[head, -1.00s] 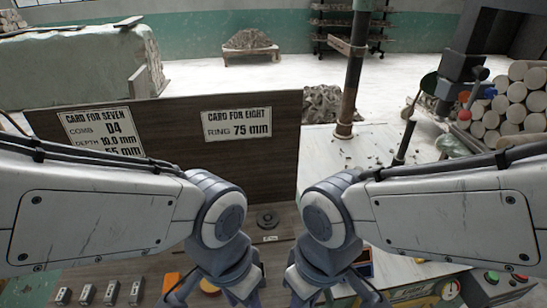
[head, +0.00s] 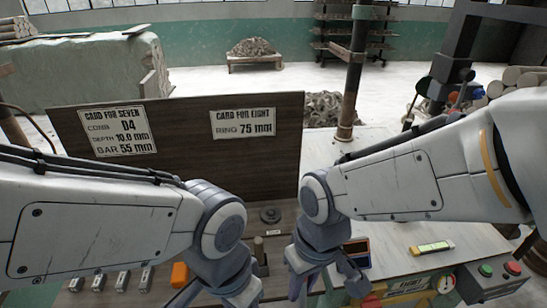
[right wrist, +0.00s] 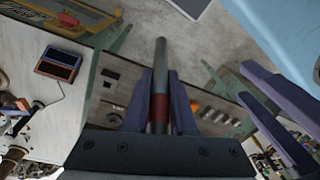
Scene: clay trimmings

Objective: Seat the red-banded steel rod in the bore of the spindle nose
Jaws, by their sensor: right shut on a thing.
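The red-banded steel rod (right wrist: 160,85) is a grey bar with a red band low down, in the right wrist view. My right gripper (right wrist: 161,95) is shut on it around the band, and the rod sticks out past the fingertips. In the head view my right gripper (head: 322,284) is low at centre and hides the rod. My left gripper (head: 215,298) is low at left of centre; its fingers stand apart and empty in the right wrist view (right wrist: 242,82). A dark round fitting (head: 270,215) lies on the bench; I cannot tell whether it is the spindle nose.
An upright board (head: 180,165) with printed cards stands behind the bench. A short brownish post (head: 259,248) stands between my grippers. A control box (head: 495,280) with buttons and a gauge (head: 446,284) are at right. The pale tabletop at right is mostly clear.

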